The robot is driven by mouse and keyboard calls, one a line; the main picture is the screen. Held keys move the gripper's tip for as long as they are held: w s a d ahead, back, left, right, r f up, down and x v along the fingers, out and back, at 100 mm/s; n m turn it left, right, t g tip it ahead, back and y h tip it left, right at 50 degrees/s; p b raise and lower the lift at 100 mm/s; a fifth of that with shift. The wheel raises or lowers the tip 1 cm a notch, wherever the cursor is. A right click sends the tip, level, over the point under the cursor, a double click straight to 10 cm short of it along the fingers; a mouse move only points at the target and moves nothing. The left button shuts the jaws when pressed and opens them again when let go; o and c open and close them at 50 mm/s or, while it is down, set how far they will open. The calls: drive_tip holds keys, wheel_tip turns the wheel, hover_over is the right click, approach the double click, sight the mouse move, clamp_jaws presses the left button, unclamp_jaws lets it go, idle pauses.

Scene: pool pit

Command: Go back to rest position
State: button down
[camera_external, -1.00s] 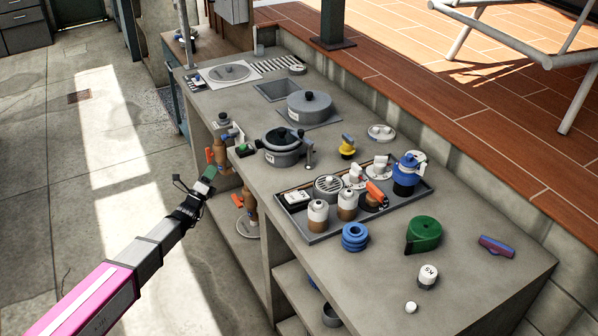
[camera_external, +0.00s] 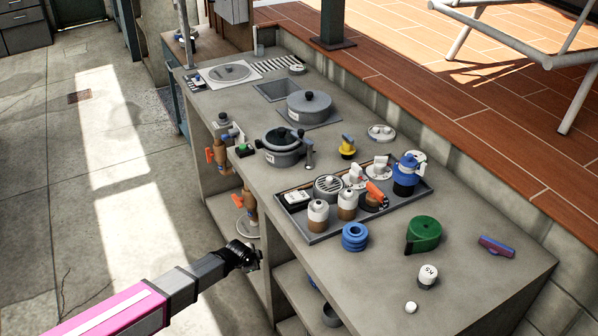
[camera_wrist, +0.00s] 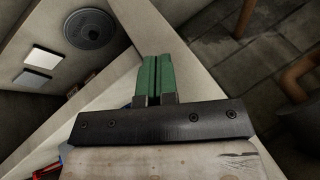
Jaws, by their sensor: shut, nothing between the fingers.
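My gripper (camera_external: 250,258) is in front of the concrete counter (camera_external: 470,270), below the level of its top, beside the open shelves. In the external view its fingers are mostly hidden behind the dark wrist. In the wrist view the green fingers (camera_wrist: 154,78) are pressed together with nothing between them. A pale panel edge of the counter runs close behind them in that view.
Orange-handled brown valves (camera_external: 248,205) stand on the counter's front side, just beyond my gripper. A grey tray (camera_external: 318,237) with jars and a blue ribbed part (camera_external: 355,237) sit on top. The floor (camera_external: 60,200) to the left is clear.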

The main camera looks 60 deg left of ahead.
drive_tip(key=s+d+r+n+g+h, duration=0.1)
drive_tip(key=s+d, duration=0.4)
drive_tip(key=d, duration=0.8)
drive_tip(key=s+d+r+n+g+h, duration=0.1)
drive_tip(key=s+d, duration=0.4)
drive_tip(key=d, duration=0.9)
drive_tip(key=s+d+r+n+g+h, duration=0.1)
drive_tip(key=s+d, duration=0.4)
drive_tip(key=d, duration=0.8)
drive_tip(key=shift+s+d+r+g+h, duration=0.2)
drive_tip(key=shift+r+g+h, duration=0.3)
drive_tip(key=shift+r+g, duration=0.5)
drive_tip(key=shift+f, duration=0.1)
